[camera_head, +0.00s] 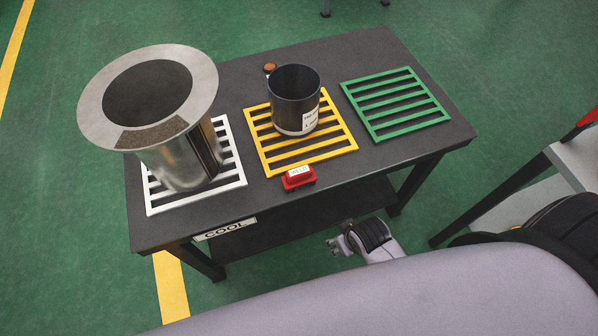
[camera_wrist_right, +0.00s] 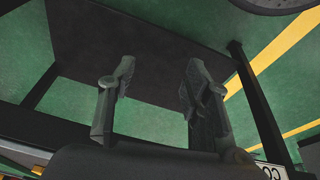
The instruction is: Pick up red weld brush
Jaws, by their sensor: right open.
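The red weld brush (camera_head: 298,177) is a small red block with a white label on top. In the head view it lies at the front edge of the dark table, just in front of the yellow grate (camera_head: 333,151). My right gripper (camera_head: 335,246) is below and in front of the table edge, apart from the brush. In the right wrist view its two fingers (camera_wrist_right: 155,85) are spread with nothing between them, and the brush does not show there. My left gripper is in neither view.
A large flanged metal cylinder (camera_head: 178,165) stands on the white grate (camera_head: 232,178). A dark labelled cylinder (camera_head: 294,100) stands on the yellow grate. The green grate (camera_head: 395,103) is empty. The table's front edge (camera_head: 400,160) lies between my right gripper and the tabletop.

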